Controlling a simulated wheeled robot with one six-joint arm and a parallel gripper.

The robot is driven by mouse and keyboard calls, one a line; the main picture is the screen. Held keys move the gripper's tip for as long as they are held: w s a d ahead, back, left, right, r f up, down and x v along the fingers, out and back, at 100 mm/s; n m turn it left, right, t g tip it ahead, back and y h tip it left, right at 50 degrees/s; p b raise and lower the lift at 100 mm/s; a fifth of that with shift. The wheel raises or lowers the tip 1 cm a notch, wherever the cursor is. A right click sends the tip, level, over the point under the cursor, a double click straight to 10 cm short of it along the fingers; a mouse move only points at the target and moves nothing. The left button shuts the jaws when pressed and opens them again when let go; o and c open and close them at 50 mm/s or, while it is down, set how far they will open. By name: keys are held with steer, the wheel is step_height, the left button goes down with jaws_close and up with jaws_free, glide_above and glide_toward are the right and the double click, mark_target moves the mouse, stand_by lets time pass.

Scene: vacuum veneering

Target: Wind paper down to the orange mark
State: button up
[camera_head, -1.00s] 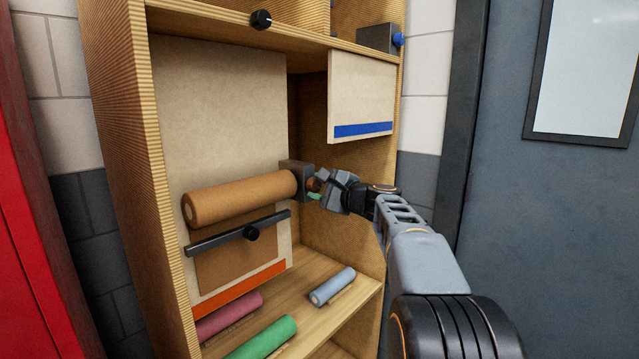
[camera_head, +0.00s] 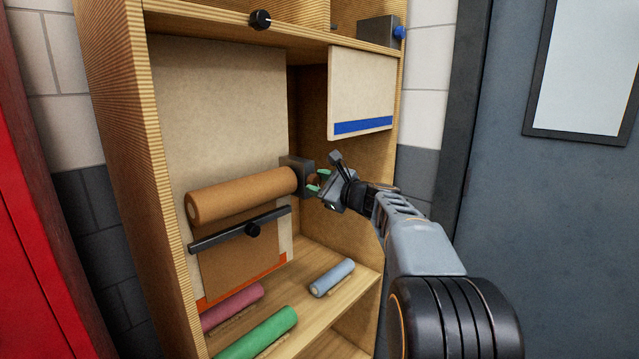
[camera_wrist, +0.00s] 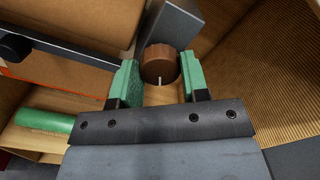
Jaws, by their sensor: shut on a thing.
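The brown paper roll (camera_head: 245,192) lies across the pale back panel. Its loose sheet (camera_head: 240,262) hangs down past a dark bar (camera_head: 240,228). The sheet's lower edge lies over the orange mark (camera_head: 284,264), leaving a thin strip of orange below it and a bit at the right. A dark block (camera_head: 297,172) stands at the roll's right end. In the wrist view, the round wooden knob (camera_wrist: 159,64) sits between the green fingers of my gripper (camera_wrist: 160,84), which is shut on it. In the head view my gripper (camera_head: 319,184) partly hides the knob.
A blue-marked panel (camera_head: 362,92) hangs above my gripper. Pink (camera_head: 232,305), green (camera_head: 257,333) and blue (camera_head: 332,278) rolls lie on the shelf below. The cabinet's side wall (camera_head: 130,160) bounds the left.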

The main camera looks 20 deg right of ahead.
steer(key=o, duration=0.9)
steer(key=b+v, duration=0.1)
steer(key=v, duration=1.3)
